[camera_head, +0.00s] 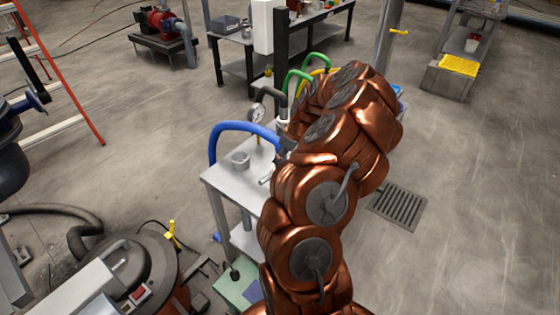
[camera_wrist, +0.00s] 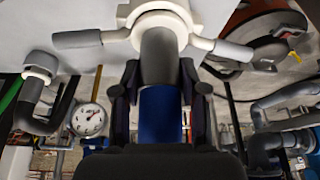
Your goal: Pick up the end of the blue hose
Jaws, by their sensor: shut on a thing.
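The blue hose (camera_head: 240,126) arches over the left edge of a small pale table in the head view, and one end runs toward my arm. In the wrist view the blue hose (camera_wrist: 160,114) lies between the two dark fingers of my gripper (camera_wrist: 159,82). The fingers are shut on it near its grey end piece (camera_wrist: 158,55). The grey end piece meets a cream ring fitting (camera_wrist: 168,20) with grey handles. I cannot tell whether they are joined. My gripper is mostly hidden behind my copper arm in the head view.
A pressure gauge (camera_head: 257,113), also in the wrist view (camera_wrist: 88,120), and green hoses (camera_head: 300,76) stand close by. A round machine (camera_head: 140,270) is at lower left. Floor is open at right, around a drain grate (camera_head: 398,206).

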